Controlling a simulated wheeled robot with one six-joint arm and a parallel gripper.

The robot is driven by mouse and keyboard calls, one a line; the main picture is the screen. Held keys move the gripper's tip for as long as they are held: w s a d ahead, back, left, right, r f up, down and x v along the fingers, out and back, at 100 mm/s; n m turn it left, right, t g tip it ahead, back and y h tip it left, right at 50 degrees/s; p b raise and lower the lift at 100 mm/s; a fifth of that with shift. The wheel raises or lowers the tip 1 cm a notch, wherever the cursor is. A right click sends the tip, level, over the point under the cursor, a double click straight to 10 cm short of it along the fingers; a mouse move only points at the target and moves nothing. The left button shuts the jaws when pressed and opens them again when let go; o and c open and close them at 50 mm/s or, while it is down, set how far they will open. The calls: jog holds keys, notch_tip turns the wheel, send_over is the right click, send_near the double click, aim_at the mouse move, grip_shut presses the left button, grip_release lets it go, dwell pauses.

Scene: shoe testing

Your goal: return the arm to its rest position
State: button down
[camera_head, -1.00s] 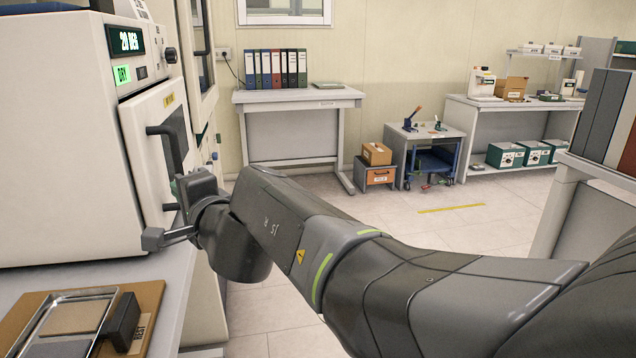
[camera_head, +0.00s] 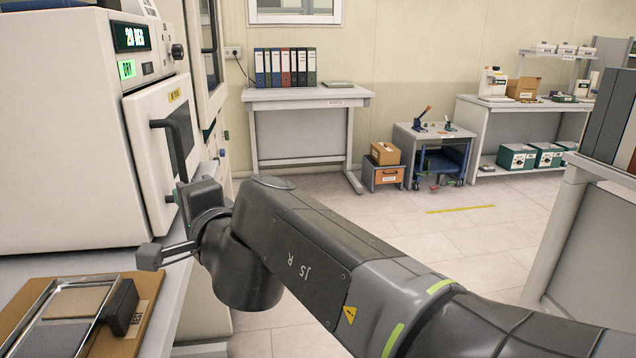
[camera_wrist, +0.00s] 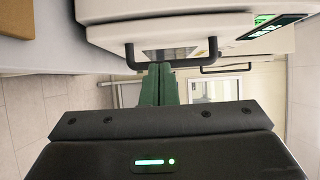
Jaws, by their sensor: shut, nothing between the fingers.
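My arm reaches from the lower right across the head view, with its end in front of the white oven-like machine (camera_head: 70,130). My gripper's fingers are clearest in the wrist view, where my gripper (camera_wrist: 158,82) has its two green fingers together with nothing between them. The fingertips overlap the machine's dark door handle (camera_wrist: 185,62) in that view; I cannot tell whether they touch it. In the head view the same handle (camera_head: 168,150) stands just above the arm's end, and the machine's door looks shut.
A metal tray (camera_head: 42,318) lies on a brown board (camera_head: 150,285) on the bench at the lower left, close below the arm's end. A grey desk with binders (camera_head: 285,68) stands at the back wall.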

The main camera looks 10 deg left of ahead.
jog(key=shift+s+d+b, duration=0.2)
jog(key=shift+s+b, duration=0.1)
jog(key=shift+s, duration=1.3)
